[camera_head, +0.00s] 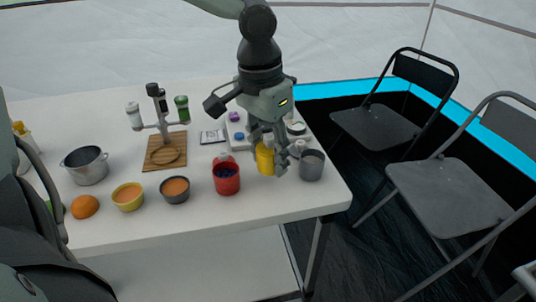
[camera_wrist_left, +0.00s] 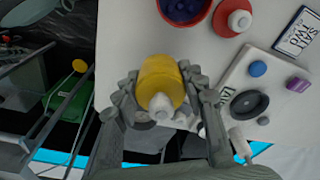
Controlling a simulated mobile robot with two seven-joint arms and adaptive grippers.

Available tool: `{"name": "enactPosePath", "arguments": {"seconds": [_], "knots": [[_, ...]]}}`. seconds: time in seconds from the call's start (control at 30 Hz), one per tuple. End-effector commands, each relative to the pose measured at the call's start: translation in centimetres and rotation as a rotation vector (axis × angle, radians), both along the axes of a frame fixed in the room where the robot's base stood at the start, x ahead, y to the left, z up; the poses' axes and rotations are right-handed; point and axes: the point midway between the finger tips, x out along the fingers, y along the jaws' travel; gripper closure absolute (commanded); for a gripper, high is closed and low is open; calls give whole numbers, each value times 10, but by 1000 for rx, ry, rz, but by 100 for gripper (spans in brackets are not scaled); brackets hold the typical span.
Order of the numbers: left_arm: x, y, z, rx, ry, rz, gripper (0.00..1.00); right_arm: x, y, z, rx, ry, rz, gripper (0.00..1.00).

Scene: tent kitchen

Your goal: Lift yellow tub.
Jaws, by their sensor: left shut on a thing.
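The yellow tub (camera_head: 265,160) is near the right end of the white table, between the red pot and the grey cup. My left gripper (camera_head: 268,150) comes down from above with its fingers closed around the tub. In the left wrist view the yellow tub (camera_wrist_left: 160,82) sits between the two fingers (camera_wrist_left: 160,100), with a whitish knob-like part towards the camera. The fingers hide part of its sides. I cannot tell whether its base touches the table. My right gripper is not in view.
A red pot (camera_head: 226,180) stands close on the left, and a grey cup (camera_head: 311,165) close on the right. A pale tray (camera_head: 236,132) with small items lies behind. Bowls, a metal pot (camera_head: 86,166) and a spice stand (camera_head: 164,140) are further left. Black chairs (camera_head: 380,125) stand right of the table.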

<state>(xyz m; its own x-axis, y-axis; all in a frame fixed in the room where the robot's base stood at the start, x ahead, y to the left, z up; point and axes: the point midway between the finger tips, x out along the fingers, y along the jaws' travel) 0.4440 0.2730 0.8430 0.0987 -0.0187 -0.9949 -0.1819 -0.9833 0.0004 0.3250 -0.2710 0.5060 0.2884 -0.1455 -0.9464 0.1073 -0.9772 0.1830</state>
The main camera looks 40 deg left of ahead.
Motion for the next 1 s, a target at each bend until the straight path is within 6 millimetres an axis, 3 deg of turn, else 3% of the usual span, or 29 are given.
{"name": "enactPosePath", "arguments": {"seconds": [0.3,0.6,1.0], "knots": [[0,0,37,0,0,0,75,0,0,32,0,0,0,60],[1,0,59,1,-2,0,75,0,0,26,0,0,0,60],[0,0,61,0,0,0,75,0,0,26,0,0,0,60]]}}
